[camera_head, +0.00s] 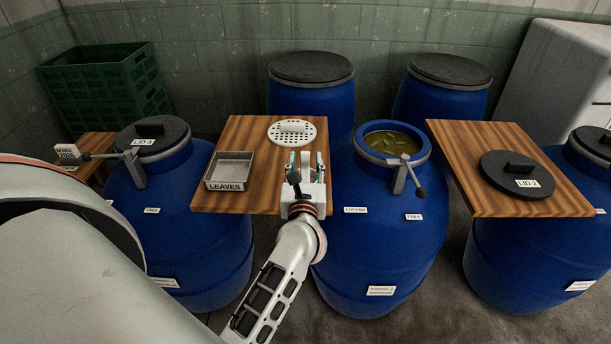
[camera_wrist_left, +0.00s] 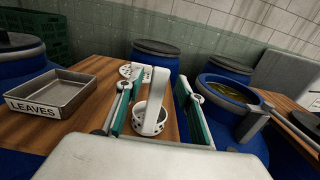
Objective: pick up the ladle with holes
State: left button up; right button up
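The ladle with holes (camera_wrist_left: 151,118) is white, with a perforated cup and a broad upright handle, and stands on the wooden board in the left wrist view. In the head view, a pale upright piece of it (camera_head: 305,160) shows between my fingers. My left gripper (camera_head: 306,170) is open over the front right part of the board. Its teal-padded fingers (camera_wrist_left: 158,108) stand on either side of the ladle in the wrist view, with gaps beside the handle. The ladle's lower part is hidden by the gripper in the head view. My right gripper is not in view.
The board (camera_head: 240,145) also carries a metal tray marked LEAVES (camera_head: 229,171) and a white perforated disc (camera_head: 292,131). An open blue barrel (camera_head: 385,225) with murky liquid stands just right. A second board (camera_head: 455,150) holds LID 2 (camera_head: 517,175). LID 3 (camera_head: 152,137) is left.

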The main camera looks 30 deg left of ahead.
pick_arm(q)
jog(key=shift+x, duration=0.9)
jog(key=shift+c, duration=0.5)
grip_shut()
jog(key=shift+r, duration=0.1)
